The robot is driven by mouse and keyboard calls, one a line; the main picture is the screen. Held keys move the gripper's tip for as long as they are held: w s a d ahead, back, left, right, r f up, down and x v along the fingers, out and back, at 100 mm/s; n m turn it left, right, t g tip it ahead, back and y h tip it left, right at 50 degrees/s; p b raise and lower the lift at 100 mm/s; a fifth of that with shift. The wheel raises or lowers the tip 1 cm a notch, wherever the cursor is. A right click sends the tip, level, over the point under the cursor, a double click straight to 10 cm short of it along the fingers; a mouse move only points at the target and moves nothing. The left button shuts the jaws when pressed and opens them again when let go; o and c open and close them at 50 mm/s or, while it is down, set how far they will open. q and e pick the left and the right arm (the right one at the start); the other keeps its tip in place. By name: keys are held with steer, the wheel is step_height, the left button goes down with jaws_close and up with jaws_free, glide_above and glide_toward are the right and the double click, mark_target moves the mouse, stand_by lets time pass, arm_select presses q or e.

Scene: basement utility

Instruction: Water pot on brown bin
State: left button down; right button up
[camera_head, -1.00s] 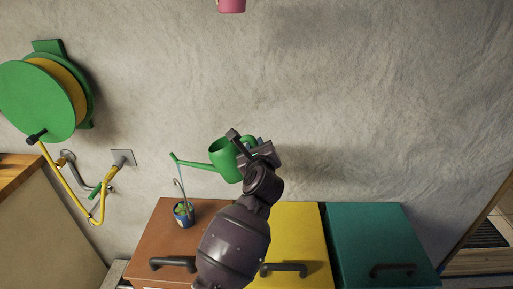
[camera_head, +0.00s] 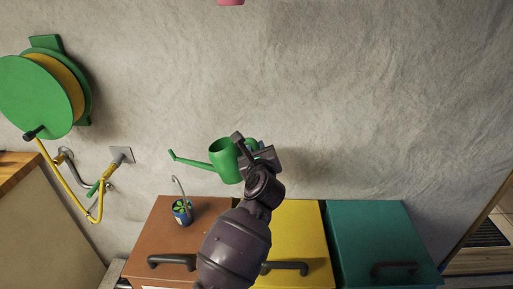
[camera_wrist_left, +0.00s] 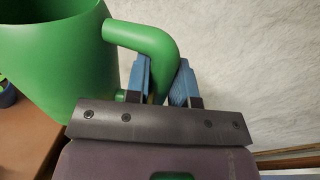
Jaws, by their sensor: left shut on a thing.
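A green watering can (camera_head: 223,160) is held in the air above the bins, its long spout pointing left and up. My left gripper (camera_head: 252,152) is shut on the can's handle. In the left wrist view the fingers (camera_wrist_left: 160,85) close around the curved green handle (camera_wrist_left: 150,40). A small blue pot (camera_head: 182,212) with a green plant and a thin curved stem stands on the brown bin (camera_head: 210,208). The spout tip is above and slightly left of the pot, and no water stream shows now. My right gripper is not in view.
A yellow bin (camera_head: 300,235) and a teal bin (camera_head: 370,235) stand right of the brown one. A green hose reel (camera_head: 45,90) and a wall tap (camera_head: 118,158) are at the left. The wall behind is bare around the can.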

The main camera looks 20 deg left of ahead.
arm_select(q)
steer(key=shift+d+f+m+b, duration=0.2)
steer(key=shift+f+m+b, duration=0.3)
steer(key=shift+f, duration=0.75)
steer(key=shift+f+b, duration=0.3)
steer(key=shift+f, duration=0.2)
steer(key=shift+a+f+m+t+y+b, duration=0.15)
steer(key=shift+f+m+b, duration=0.15)
steer(key=shift+f+m, duration=0.55)
steer(key=shift+a+f+m+t+y+b, duration=0.15)
steer(key=shift+f+m+b, duration=0.15)
steer(key=shift+f+m, duration=0.5)
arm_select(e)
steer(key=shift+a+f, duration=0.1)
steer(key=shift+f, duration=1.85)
arm_select(q)
steer(key=shift+f, duration=0.15)
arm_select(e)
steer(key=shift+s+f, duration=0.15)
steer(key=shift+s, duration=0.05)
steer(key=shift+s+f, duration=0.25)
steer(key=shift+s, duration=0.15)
